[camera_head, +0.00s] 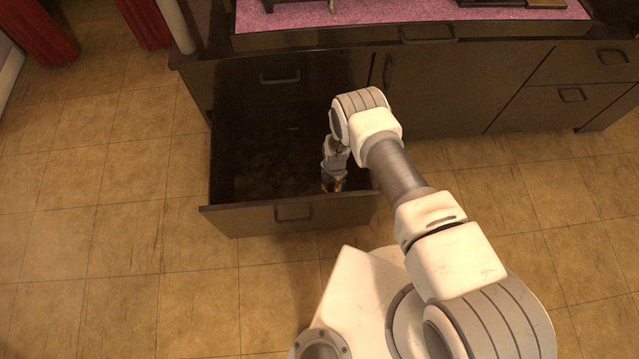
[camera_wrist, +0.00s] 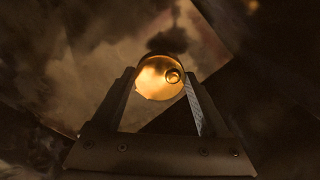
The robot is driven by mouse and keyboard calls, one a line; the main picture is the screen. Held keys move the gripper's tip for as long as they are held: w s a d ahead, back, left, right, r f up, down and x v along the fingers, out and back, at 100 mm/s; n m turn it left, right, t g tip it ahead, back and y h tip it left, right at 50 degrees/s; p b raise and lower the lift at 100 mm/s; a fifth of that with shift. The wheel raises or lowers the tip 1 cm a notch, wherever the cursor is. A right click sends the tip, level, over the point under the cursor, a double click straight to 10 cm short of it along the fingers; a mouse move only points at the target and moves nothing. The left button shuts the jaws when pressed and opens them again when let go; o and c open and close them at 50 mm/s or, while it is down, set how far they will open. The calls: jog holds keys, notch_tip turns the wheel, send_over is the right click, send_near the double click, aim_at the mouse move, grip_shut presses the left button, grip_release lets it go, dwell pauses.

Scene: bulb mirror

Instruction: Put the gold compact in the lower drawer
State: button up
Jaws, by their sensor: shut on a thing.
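The gold compact (camera_wrist: 155,80) is round and shiny and sits between the two fingertips of my gripper (camera_wrist: 160,88) in the wrist view. My gripper is shut on it. In the head view my gripper (camera_head: 333,182) points down inside the open lower drawer (camera_head: 290,214), near its front right corner. A small bit of gold shows there at the fingertips; the rest of the compact is hidden by my gripper. I cannot tell whether the compact touches the drawer's floor.
The drawer is pulled out and its dark interior looks empty to the left. A closed upper drawer (camera_head: 280,77) is above it. The dark cabinet (camera_head: 450,95) continues right with closed doors and drawers. A pink-topped counter (camera_head: 400,12) is above. Tiled floor (camera_head: 110,210) is clear at left.

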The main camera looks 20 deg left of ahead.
aim_at(332, 190)
notch_tip(332, 190, down, 7)
jog(key=b, duration=0.2)
jog(key=shift+r+b, duration=0.2)
jog(key=shift+b, duration=0.15)
jog(key=shift+r, duration=0.1)
jog(key=o, duration=1.5)
notch_tip(332, 190, up, 12)
jog(key=p, duration=0.5)
jog(key=shift+s, duration=0.1)
